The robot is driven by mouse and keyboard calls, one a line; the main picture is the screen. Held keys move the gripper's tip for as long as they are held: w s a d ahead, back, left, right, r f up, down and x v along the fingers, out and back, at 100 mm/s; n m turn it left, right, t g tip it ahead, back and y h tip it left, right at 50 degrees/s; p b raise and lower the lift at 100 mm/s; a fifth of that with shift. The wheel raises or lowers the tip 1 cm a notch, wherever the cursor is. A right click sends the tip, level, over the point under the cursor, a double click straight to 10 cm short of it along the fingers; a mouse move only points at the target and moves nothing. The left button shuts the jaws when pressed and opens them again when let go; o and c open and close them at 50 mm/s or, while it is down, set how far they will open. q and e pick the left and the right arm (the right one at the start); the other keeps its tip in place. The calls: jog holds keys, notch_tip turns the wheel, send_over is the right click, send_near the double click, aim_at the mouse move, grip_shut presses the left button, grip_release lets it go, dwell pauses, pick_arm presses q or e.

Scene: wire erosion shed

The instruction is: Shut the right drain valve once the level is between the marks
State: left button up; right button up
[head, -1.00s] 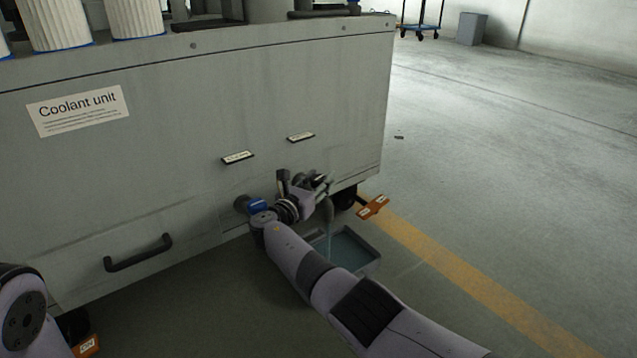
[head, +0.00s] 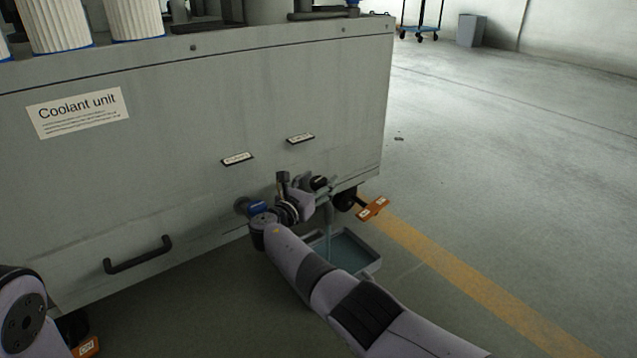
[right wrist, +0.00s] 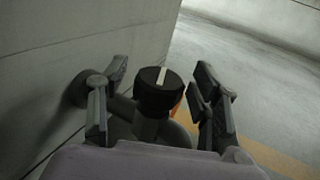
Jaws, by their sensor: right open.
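The right drain valve's black knob (right wrist: 155,92), with a white line across its top, stands between the fingers of my right gripper (right wrist: 160,76). The fingers are open, one on each side, with a visible gap to the knob. In the head view the knob (head: 318,183) is low on the coolant unit (head: 200,110), and my right gripper (head: 314,192) is at it. A tray (head: 372,266) on the floor below holds bluish liquid. A thin pale streak above the tray looks like falling liquid. No level marks are readable. My left gripper is out of view.
A blue-handled fitting (head: 256,207) is on the unit left of my right wrist. Two small labels (head: 237,158) and a black handle (head: 138,254) are on its front. The floor to the right is open.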

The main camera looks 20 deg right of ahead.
aim_at(314, 187)
jog(key=shift+v, duration=3.8)
jog(key=shift+f, duration=0.1)
